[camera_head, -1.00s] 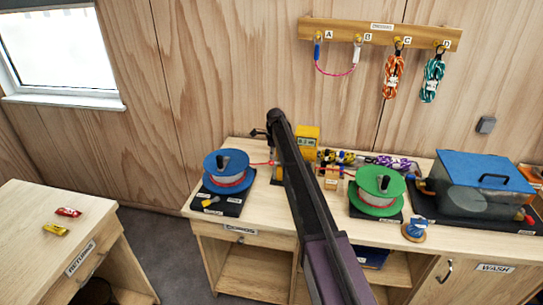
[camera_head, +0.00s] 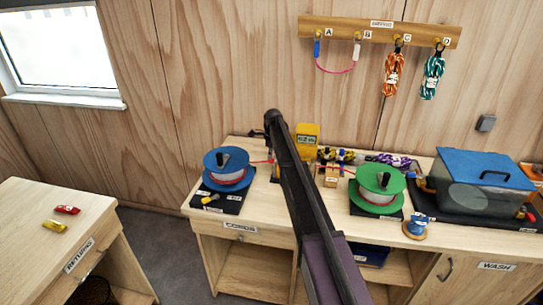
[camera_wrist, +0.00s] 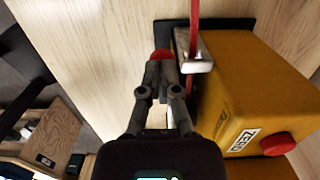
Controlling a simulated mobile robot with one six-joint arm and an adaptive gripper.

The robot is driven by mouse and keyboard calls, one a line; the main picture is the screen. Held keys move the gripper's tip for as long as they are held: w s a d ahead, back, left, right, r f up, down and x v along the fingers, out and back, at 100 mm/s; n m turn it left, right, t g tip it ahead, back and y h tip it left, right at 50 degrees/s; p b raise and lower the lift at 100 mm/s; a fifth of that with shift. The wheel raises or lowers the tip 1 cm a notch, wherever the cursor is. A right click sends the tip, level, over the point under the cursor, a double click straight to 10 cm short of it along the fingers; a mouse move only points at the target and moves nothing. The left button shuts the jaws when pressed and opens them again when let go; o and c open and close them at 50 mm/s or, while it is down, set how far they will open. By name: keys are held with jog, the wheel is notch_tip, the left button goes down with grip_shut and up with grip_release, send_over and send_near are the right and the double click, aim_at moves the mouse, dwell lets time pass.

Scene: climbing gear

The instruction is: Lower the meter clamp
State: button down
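The yellow meter (camera_head: 306,136) stands at the back of the bench, left of the green reel. In the wrist view its yellow housing (camera_wrist: 262,85) fills the right side, with a "ZERO" label and a red button (camera_wrist: 277,144). The silver metal clamp (camera_wrist: 194,52) sits at the housing's left edge, with a red cord (camera_wrist: 193,18) running at it. A red knob (camera_wrist: 161,54) shows just past my gripper (camera_wrist: 161,68). My fingers are close together at the knob; whether they pinch it or only touch it is unclear. In the head view my arm hides the gripper and clamp.
A blue reel (camera_head: 227,165) stands left of the meter and a green reel (camera_head: 377,181) right of it. A blue-lidded tub (camera_head: 485,180) is at far right. Coiled ropes lie behind. A peg rail (camera_head: 380,32) hangs above.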

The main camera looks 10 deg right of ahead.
jog(key=shift+s+d+r+p, duration=0.1)
jog(key=shift+s+d+p, duration=0.05)
jog(key=shift+d+p, duration=0.15)
jog(key=shift+w+a+r+p, duration=0.1)
jog(key=shift+w+r+p, duration=0.1)
jog(key=shift+r+p, duration=0.3)
jog(key=r+p, duration=0.2)
jog(key=p, duration=0.1)
jog(key=r+p, duration=0.1)
jog(key=r, duration=0.1)
jog(key=shift+a+r, duration=0.1)
jog(key=shift+a, duration=0.15)
notch_tip(320, 180, up, 9)
jog(key=p, duration=0.9)
jog(key=shift+f, duration=0.2)
jog(key=shift+a, duration=0.1)
jog(key=s+d+f+n+b, duration=0.2)
jog(key=s+f+n+b, duration=0.2)
jog(key=s, duration=1.1)
jog(key=s+d+f+n+b, duration=0.2)
jog(key=s+f+n+b, duration=0.2)
jog(key=s+n, duration=0.6)
jog(key=s+d+f+n+b, duration=0.2)
jog(key=s+f+n+b, duration=0.2)
jog(key=s, duration=1.8)
jog(key=n, duration=0.3)
jog(key=shift+s+d+n+h, duration=0.2)
jog(key=shift+n+h, duration=0.1)
jog(key=shift+h, duration=0.1)
